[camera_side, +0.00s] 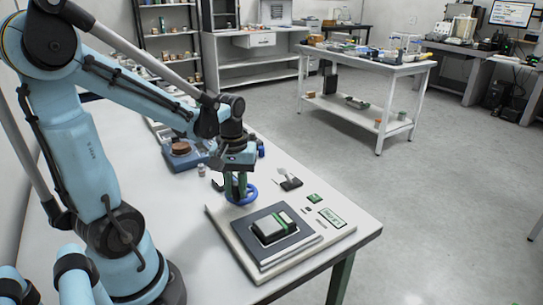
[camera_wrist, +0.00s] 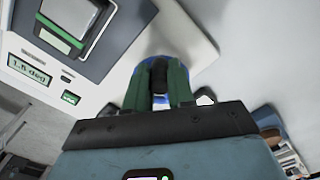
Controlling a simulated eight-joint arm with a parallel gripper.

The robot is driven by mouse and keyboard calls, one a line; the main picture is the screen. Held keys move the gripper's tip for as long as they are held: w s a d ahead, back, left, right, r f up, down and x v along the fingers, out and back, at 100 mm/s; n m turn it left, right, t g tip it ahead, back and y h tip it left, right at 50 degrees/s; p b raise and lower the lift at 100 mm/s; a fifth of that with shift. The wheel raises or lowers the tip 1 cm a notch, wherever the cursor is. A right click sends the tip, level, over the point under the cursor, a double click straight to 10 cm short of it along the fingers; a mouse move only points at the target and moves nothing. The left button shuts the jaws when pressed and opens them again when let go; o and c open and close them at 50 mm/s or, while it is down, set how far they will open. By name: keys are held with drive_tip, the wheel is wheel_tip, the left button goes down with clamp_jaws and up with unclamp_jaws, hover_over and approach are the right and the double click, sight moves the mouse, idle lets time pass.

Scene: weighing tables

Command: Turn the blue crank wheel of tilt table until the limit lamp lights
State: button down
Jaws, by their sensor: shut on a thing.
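The tilt table's pale base (camera_side: 222,225) lies near the front right of the white bench, bearing a dark grey plate (camera_side: 262,257). The blue crank wheel (camera_side: 249,197) is at the base's far left corner; in the wrist view only slivers of its blue rim (camera_wrist: 205,99) show. My gripper (camera_side: 237,194) points down at the wheel, its green fingers (camera_wrist: 160,80) shut on a dark knob between them. The fingers hide much of the wheel. A display (camera_wrist: 29,69) seems to read 1.5 deg. A small green panel (camera_wrist: 70,97) sits beside it; I cannot make out a lit lamp.
A white, green and black block (camera_side: 272,228) rests on the plate. A grey and black item (camera_side: 288,182) lies behind the base. A blue device with a brown top (camera_side: 180,148) and a small metal piece (camera_side: 201,170) stand farther back. The bench's right edge is close to the base.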

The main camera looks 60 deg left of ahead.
drive_tip(key=c, duration=1)
unclamp_jaws()
drive_tip(key=shift+o, duration=0.2)
drive_tip(key=shift+r, duration=0.1)
wheel_tip(320, 180, up, 12)
drive_tip(key=w+d+f+m+t, duration=0.1)
drive_tip(key=d+f+m+t, duration=0.1)
drive_tip(key=d+m, duration=0.3)
drive_tip(key=w+d+f+m+t, duration=0.2)
drive_tip(key=d+f+m+t, duration=0.1)
drive_tip(key=d+m+t, duration=0.2)
drive_tip(key=shift+d+f+m, duration=0.2)
drive_tip(key=shift+d+m, duration=0.2)
drive_tip(key=shift+d, duration=0.6)
